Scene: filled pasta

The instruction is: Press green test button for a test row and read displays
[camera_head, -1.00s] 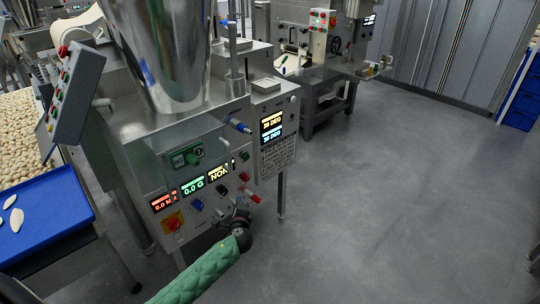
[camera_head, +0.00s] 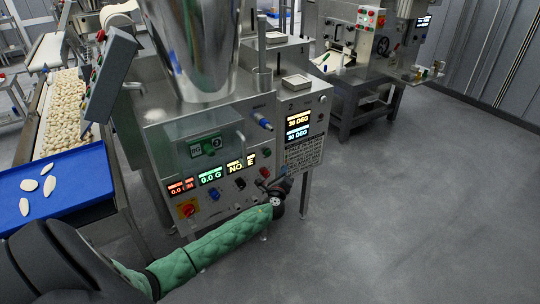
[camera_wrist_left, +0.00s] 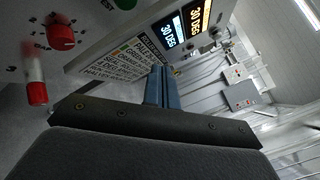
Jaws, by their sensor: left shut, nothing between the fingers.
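The steel machine front (camera_head: 225,170) carries a red display (camera_head: 181,187), a green display (camera_head: 210,175) reading 0.0 G and a yellow display (camera_head: 240,164) that seems to read NONE. Orange and blue displays (camera_head: 298,127) on the right box read 30 DEG; they also show in the left wrist view (camera_wrist_left: 184,25). My left gripper (camera_head: 275,186) is at the panel's lower right. Its shut, empty fingers (camera_wrist_left: 160,85) point toward the printed label below the 30 DEG displays.
A red knob (camera_wrist_left: 62,30) and a red-tipped switch (camera_wrist_left: 37,93) are left of the fingers. A red rotary switch on yellow (camera_head: 187,209) is low on the panel. A blue tray (camera_head: 55,183) stands left. The grey floor (camera_head: 420,200) at right is clear.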

